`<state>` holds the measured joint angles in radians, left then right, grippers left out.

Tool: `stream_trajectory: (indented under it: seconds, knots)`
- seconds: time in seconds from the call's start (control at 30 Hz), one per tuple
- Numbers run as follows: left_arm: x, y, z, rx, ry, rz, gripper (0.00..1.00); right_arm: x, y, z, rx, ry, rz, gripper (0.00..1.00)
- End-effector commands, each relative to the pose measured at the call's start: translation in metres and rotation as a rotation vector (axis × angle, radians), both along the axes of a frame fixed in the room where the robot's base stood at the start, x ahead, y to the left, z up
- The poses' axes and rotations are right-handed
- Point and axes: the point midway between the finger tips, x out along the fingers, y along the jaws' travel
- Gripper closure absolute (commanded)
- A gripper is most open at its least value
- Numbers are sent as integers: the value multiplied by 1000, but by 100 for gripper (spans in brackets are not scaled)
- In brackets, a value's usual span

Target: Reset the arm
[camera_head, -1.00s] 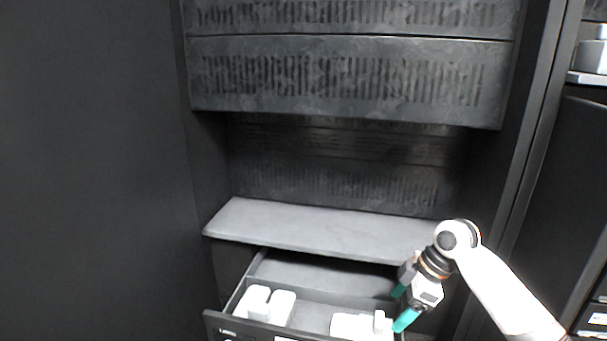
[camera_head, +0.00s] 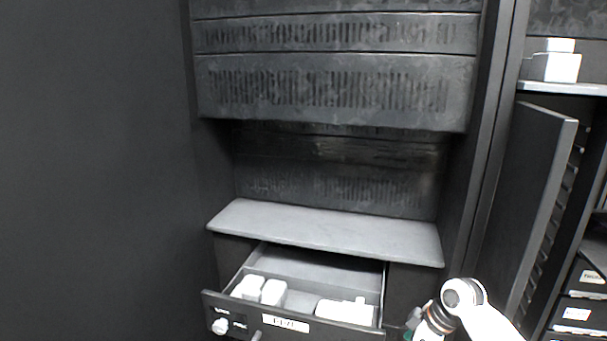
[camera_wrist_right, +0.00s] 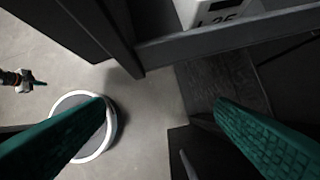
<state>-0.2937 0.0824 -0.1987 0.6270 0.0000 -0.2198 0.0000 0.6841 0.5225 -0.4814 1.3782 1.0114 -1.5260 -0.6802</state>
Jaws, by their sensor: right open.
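My right arm comes in at the lower right of the head view, and its gripper (camera_head: 412,324) is beside the right end of the open drawer, partly cut off by the lower edge. In the right wrist view my right gripper's two green fingers (camera_wrist_right: 160,135) are wide apart with nothing between them. My left gripper does not show clearly in the head view. A small gripper-like part at the left edge of the right wrist view is too small to judge.
An open drawer (camera_head: 300,325) holds several white boxes (camera_head: 345,311). A grey shelf (camera_head: 325,231) is above it. An open cabinet door (camera_head: 530,200) and a rack with labelled bins (camera_head: 578,313) stand at right. White boxes (camera_head: 553,66) sit on a high shelf.

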Motion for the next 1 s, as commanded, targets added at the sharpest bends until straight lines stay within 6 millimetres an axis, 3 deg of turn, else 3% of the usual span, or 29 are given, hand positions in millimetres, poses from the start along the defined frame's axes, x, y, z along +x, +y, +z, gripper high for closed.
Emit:
stream_trajectory:
  seconds: [0.17, 0.27, 0.37, 0.47, 0.57, 0.7, 0.77, 0.9, 1.0]
  knots:
    - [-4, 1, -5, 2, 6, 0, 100, -6, -5, -71, 3, 31, -153, 22]
    - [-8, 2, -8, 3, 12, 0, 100, -17, -11, -124, -7, 51, -262, 22]
    - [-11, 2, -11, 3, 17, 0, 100, -41, -20, -193, -30, 75, -391, 22]
    - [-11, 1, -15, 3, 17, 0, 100, -78, -28, -261, -65, 96, -509, 22]
    - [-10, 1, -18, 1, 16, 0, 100, -125, -34, -322, -105, 114, -604, 22]
    - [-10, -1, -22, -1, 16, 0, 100, -204, -38, -395, -160, 139, -700, 22]
    - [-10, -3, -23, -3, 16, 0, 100, -242, -38, -422, -182, 149, -729, 22]
    - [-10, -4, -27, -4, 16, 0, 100, -337, -33, -471, -223, 177, -777, 22]
    - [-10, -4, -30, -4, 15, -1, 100, -402, -25, -493, -239, 197, -793, 22]
